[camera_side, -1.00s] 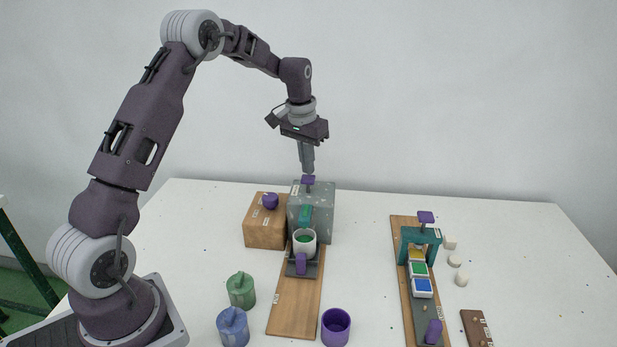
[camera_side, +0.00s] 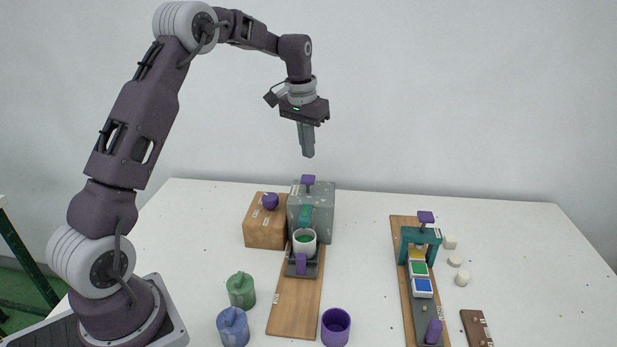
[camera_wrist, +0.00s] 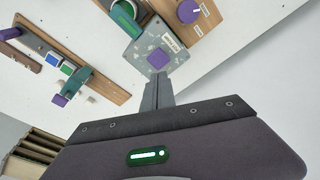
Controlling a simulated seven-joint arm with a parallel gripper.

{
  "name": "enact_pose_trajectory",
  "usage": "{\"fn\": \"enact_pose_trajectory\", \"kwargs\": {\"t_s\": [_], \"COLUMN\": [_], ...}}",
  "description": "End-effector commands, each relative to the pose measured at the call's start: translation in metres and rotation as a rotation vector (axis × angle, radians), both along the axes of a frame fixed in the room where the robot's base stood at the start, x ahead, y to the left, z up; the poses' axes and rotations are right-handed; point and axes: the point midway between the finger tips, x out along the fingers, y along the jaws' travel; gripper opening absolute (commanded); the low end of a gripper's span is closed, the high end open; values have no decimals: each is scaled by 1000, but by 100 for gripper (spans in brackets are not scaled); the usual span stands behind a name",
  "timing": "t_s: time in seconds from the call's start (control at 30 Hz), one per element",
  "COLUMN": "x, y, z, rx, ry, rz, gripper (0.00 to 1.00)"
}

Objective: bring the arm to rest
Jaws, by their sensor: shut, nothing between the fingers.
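My gripper (camera_side: 308,155) is shut and empty. It hangs pointing down in the air above the grey speckled block (camera_side: 322,225) with a purple square knob (camera_side: 308,180), clear of it. In the wrist view the shut fingers (camera_wrist: 157,78) point toward the same grey block (camera_wrist: 140,48), just beside its purple knob (camera_wrist: 157,58) in the picture. A white cup (camera_side: 305,243) with green inside stands in front of the block on a wooden board (camera_side: 294,308).
A wooden box (camera_side: 262,228) with a purple knob stands left of the block. Green (camera_side: 241,290) and blue (camera_side: 233,327) jars and a purple cup (camera_side: 335,326) are in front. A teal arch (camera_side: 404,240) spans a row of small colored trays (camera_side: 420,287) at right. Table space between is bare.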

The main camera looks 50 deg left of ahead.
Motion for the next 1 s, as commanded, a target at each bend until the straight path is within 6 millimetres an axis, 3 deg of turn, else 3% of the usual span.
{"fn": "enact_pose_trajectory", "kwargs": {"t_s": [0.37,0.47,0.57,0.6,0.7,0.8,0.9,1.0], "x": [0,-10,-48,-72,-141,-214,-274,-312], "y": [-1,-17,-63,-86,-135,-171,-192,-202], "z": [8,29,76,95,125,131,118,101], "rx": [0,8,24,31,45,50,50,47], "ry": [-1,-22,-72,-98,-165,-231,-285,-321], "rz": [-1,-16,-57,-78,-129,-179,-219,-245], "gripper": [0,0,0,0,0,0,0,0]}}
